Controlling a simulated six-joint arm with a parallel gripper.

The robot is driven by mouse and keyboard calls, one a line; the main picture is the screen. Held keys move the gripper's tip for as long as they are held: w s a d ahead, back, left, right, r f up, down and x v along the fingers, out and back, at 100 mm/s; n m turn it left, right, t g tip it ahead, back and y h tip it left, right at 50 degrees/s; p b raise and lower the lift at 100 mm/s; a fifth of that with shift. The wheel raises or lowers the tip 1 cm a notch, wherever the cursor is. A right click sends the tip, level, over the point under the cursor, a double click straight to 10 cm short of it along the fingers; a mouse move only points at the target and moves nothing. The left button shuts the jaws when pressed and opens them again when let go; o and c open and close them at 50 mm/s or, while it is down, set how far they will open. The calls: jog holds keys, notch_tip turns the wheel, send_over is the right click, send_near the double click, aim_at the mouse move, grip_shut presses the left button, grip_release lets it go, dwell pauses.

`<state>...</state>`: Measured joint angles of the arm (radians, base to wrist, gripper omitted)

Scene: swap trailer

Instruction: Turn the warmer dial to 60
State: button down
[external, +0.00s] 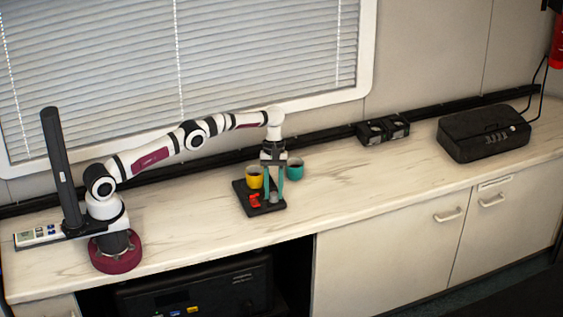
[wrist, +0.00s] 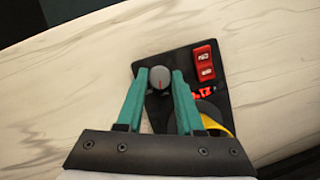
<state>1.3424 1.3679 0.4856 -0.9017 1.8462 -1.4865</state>
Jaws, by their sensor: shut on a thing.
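The warmer (external: 247,203) is a flat black plate on the counter, also in the wrist view (wrist: 178,60). Its grey round dial (wrist: 159,77) has a red pointer mark. The dial also shows small in the external view (external: 273,197). A red switch (wrist: 204,62) and a red lit display (wrist: 204,91) sit beside the dial; the display's digits are hard to read. My gripper (wrist: 160,80) points down with its teal fingers shut on the dial, one on each side. It stands over the warmer's right part in the external view (external: 271,185).
A yellow cup (external: 254,177) stands on the warmer, left of my fingers. A teal cup (external: 295,169) stands just behind and right of them. A black case (external: 484,133) and a dark double-bay device (external: 383,129) are farther right. The counter between is clear.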

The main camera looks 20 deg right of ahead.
aim_at(274, 194)
jog(key=shift+m, duration=0.3)
jog(key=c, duration=0.5)
grip_release()
jog(key=r, duration=0.3)
jog(key=s+r, duration=0.1)
jog(key=shift+a+r, duration=0.15)
jog(key=shift+r, duration=0.25)
jog(key=s+a+r, duration=0.1)
jog(key=s+r, duration=0.1)
jog(key=s, duration=0.1)
jog(key=s+a+r, duration=0.2)
jog(key=s, duration=0.1)
jog(key=s+a+r, duration=0.1)
jog(key=s+r, duration=0.1)
jog(key=s, duration=0.1)
jog(key=shift+s+a+r, duration=0.1)
jog(key=shift+s+a, duration=0.2)
jog(key=shift+a, duration=0.05)
